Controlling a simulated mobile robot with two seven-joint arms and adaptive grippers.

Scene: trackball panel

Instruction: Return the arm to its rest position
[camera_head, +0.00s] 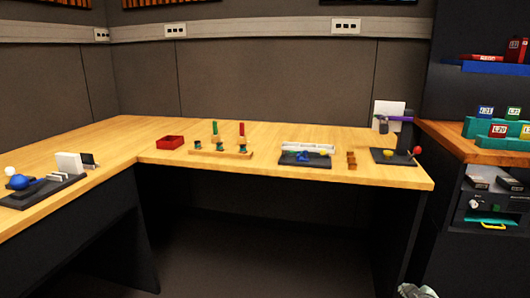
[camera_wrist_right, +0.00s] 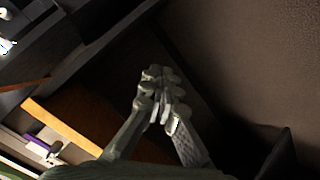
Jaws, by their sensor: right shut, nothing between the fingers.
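My right gripper (camera_head: 416,291) shows only as a small grey shape at the bottom edge of the head view, low in front of the desk's right end. In the right wrist view the right gripper (camera_wrist_right: 160,97) has its fingertips together, with nothing held between them. It is apart from the desk. My left gripper is not in view. A dark panel with a blue ball (camera_head: 20,182) lies on the left wing of the desk.
A dark drawer cabinet (camera_head: 490,205) stands right.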

